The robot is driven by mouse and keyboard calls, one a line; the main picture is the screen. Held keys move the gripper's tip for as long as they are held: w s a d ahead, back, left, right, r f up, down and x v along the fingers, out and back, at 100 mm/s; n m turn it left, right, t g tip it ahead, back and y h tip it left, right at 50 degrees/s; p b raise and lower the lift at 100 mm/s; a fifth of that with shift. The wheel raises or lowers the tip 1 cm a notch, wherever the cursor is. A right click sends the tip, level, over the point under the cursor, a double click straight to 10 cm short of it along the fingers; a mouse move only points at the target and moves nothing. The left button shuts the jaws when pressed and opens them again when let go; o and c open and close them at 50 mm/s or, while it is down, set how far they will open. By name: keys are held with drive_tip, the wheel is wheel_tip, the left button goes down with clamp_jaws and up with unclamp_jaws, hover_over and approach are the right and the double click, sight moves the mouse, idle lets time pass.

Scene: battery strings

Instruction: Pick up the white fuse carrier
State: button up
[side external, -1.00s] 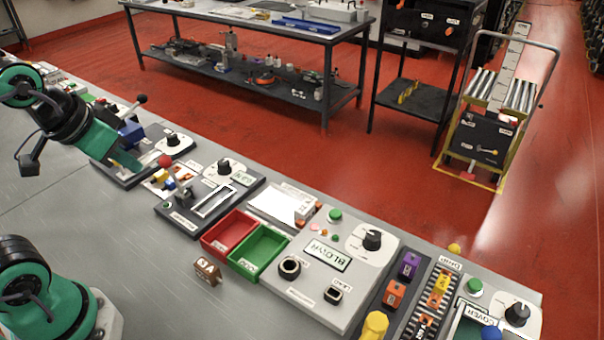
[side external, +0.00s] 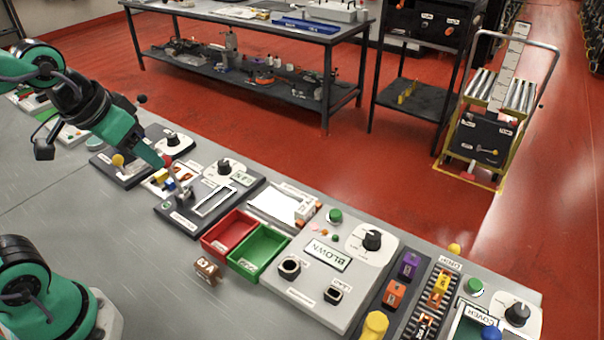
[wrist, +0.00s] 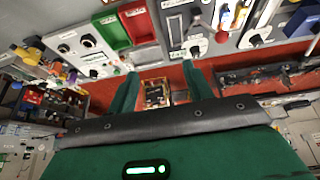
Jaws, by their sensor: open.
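A small white block (side external: 304,209), which looks like the white fuse carrier, sits at the right end of a white-topped tray (side external: 268,204), behind the green bin. Its label is too small to read.
A red bin (side external: 228,232) and a green bin (side external: 258,252) stand in front of the tray. A lever (side external: 180,190) rises near my gripper. A brown block (side external: 207,270) lies on the bench. Purple (side external: 409,265) and orange (side external: 395,292) carriers stand at the right. The front bench is largely clear.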

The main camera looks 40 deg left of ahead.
drive_tip(key=w+d+g, duration=0.1)
drive_tip(key=w+d, duration=0.2)
drive_tip(key=w, duration=0.4)
drive_tip(key=g, duration=0.4)
approach(305, 206)
drive_tip(key=shift+s+a+f, duration=0.1)
drive_tip(key=shift+a+f, duration=0.05)
drive_tip(key=shift+a, duration=0.1)
drive_tip(key=shift+d+f, duration=0.3)
drive_tip(key=shift+f, duration=1.45)
drive_tip(key=shift+a+f, duration=0.1)
drive_tip(key=shift+f, duration=2.5)
